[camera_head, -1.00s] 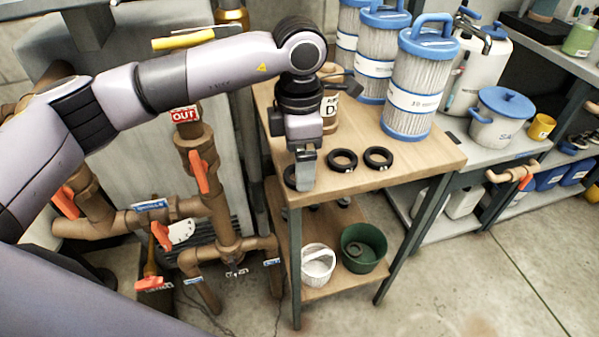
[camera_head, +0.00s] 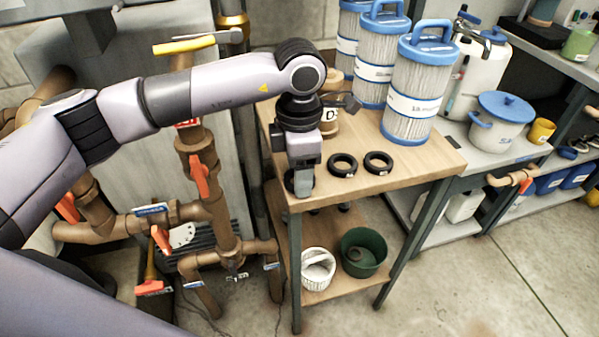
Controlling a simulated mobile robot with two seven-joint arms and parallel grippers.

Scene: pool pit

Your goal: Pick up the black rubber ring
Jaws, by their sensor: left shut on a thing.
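Three black rubber rings show at the front of the wooden table top (camera_head: 420,165). The middle ring (camera_head: 342,158) and the right ring (camera_head: 378,155) lie flat and apart from each other. The left ring (camera_head: 289,181) is mostly hidden behind my left gripper (camera_head: 303,188), with only a dark edge showing. My left gripper points down at the table's front left corner and is shut on this left ring. I cannot tell whether the ring touches the table top. My right gripper is not in view.
Several blue-and-white filter cartridges (camera_head: 415,95) stand at the back of the table. A small labelled jar (camera_head: 329,115) stands behind my gripper. Brown pipes with orange valve handles (camera_head: 199,177) are at the left. A green bucket (camera_head: 362,252) and a white basket (camera_head: 318,270) stand on the lower shelf.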

